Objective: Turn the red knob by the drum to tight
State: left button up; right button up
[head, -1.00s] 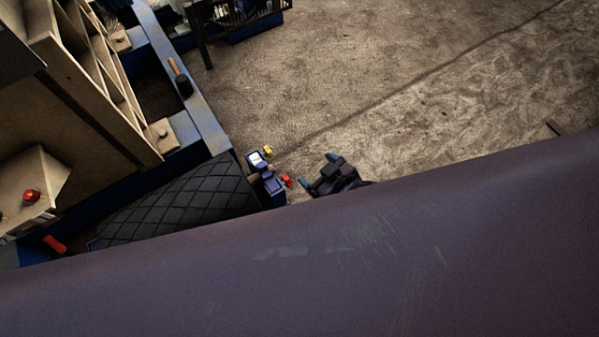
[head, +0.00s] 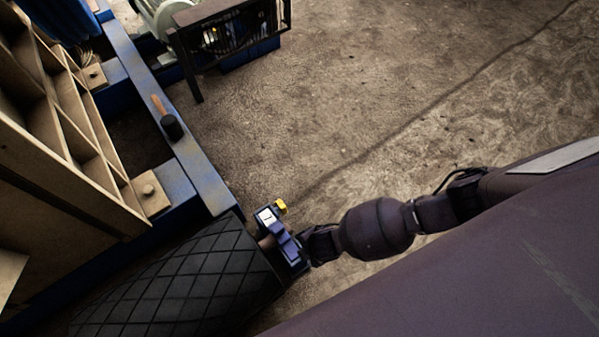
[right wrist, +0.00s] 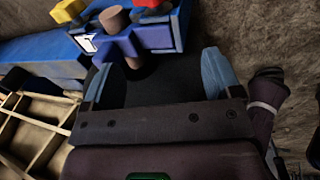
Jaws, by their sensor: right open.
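The black, diamond-patterned drum (head: 185,280) lies at the lower left of the head view. A blue bracket (head: 280,240) with a yellow knob (head: 280,207) sits at its right end. My right gripper (head: 308,246) is at the bracket's right side and hides the red knob there. In the right wrist view the red knob (right wrist: 151,4) is at the top edge, partly cut off, beyond my open, empty fingers (right wrist: 160,60) and apart from them. The bracket (right wrist: 155,35), a brown shaft end (right wrist: 114,18) and the yellow knob (right wrist: 67,11) also show. My left gripper is out of view.
A blue frame beam (head: 165,115) runs along the left, with a mallet (head: 171,126) on it. Ribbed beige machine plates (head: 60,130) stand left of it. A dark guard cage (head: 225,35) stands at the back. The floor (head: 420,80) to the right is clear.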

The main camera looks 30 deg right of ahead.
jog(key=shift+w+d+f+n+h, duration=0.2)
jog(key=shift+w+d+f, duration=0.1)
jog(key=shift+d+f, duration=0.3)
jog(key=shift+w+d+f+n+h, duration=0.1)
jog(key=shift+w+d+f+h, duration=0.15)
jog(key=shift+d+f, duration=0.35)
jog(key=shift+w+d+f+b, duration=0.1)
jog(key=shift+d+f+b, duration=0.1)
jog(key=shift+b, duration=0.2)
jog(key=b+x, duration=0.1)
jog(key=x, duration=0.1)
jog(key=b+x, duration=0.2)
jog(key=x, duration=0.1)
jog(key=b+x, duration=0.1)
jog(key=x, duration=0.2)
jog(key=shift+s+a+f+b, duration=0.15)
jog(key=shift+s+f+b, duration=0.1)
jog(key=shift+b, duration=0.1)
jog(key=shift+w+f+b, duration=0.45)
jog(key=shift+w+f, duration=0.05)
jog(key=shift+f, duration=0.2)
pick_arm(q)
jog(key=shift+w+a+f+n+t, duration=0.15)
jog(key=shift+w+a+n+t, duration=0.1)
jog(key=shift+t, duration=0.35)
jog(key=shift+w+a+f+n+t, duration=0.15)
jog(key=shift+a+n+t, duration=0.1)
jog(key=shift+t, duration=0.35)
pick_arm(e)
jog(key=c, duration=0.9)
